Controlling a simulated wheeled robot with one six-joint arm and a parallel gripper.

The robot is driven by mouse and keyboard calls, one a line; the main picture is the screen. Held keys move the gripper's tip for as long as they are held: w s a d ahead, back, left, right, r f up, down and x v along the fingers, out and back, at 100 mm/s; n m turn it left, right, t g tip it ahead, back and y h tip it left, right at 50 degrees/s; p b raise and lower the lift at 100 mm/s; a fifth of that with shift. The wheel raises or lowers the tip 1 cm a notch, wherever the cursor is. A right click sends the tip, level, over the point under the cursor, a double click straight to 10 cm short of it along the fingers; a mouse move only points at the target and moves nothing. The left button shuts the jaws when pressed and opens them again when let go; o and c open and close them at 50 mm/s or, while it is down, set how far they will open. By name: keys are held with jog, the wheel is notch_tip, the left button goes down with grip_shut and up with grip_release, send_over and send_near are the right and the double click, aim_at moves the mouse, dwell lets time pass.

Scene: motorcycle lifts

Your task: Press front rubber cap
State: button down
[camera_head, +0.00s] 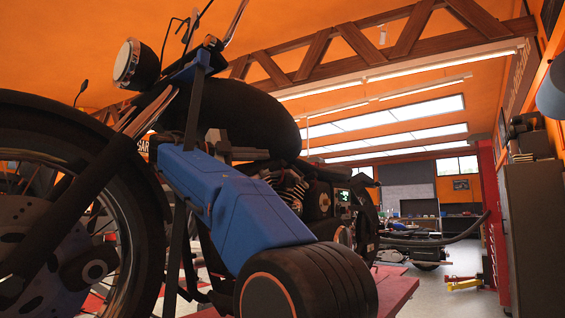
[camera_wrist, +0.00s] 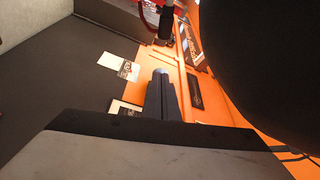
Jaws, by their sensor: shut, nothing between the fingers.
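A black motorcycle (camera_head: 240,112) fills the left of the head view, with its headlight (camera_head: 128,64) high up and its front wheel (camera_head: 60,215) at the left edge. My blue arm rises in front of it. In the wrist view my gripper (camera_wrist: 161,75) shows as narrow dark fingers, shut and empty. A small dark upright piece (camera_wrist: 166,22) appears beyond the fingertips; I cannot tell whether it is the rubber cap or how far off it is. I cannot make out the front rubber cap for certain in either view.
A large dark rounded shape (camera_wrist: 265,55) takes up the right of the wrist view, close by. A second motorcycle (camera_head: 415,248) stands farther back. A grey cabinet (camera_head: 537,235) stands at the right.

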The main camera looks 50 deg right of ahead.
aim_at(277, 165)
jog(key=shift+d, duration=0.15)
jog(key=w+d, duration=0.1)
jog(key=d, duration=0.8)
jog(key=shift+w, duration=0.25)
dwell(0.4)
jog(key=shift+w+f, duration=0.1)
jog(key=shift+f, duration=0.05)
jog(key=shift+w+a+f, duration=0.1)
jog(key=shift+w+f, duration=0.15)
jog(key=shift+w, duration=0.55)
jog(key=shift+w+f, duration=0.25)
jog(key=shift+w, duration=0.55)
jog(key=shift+s, duration=0.1)
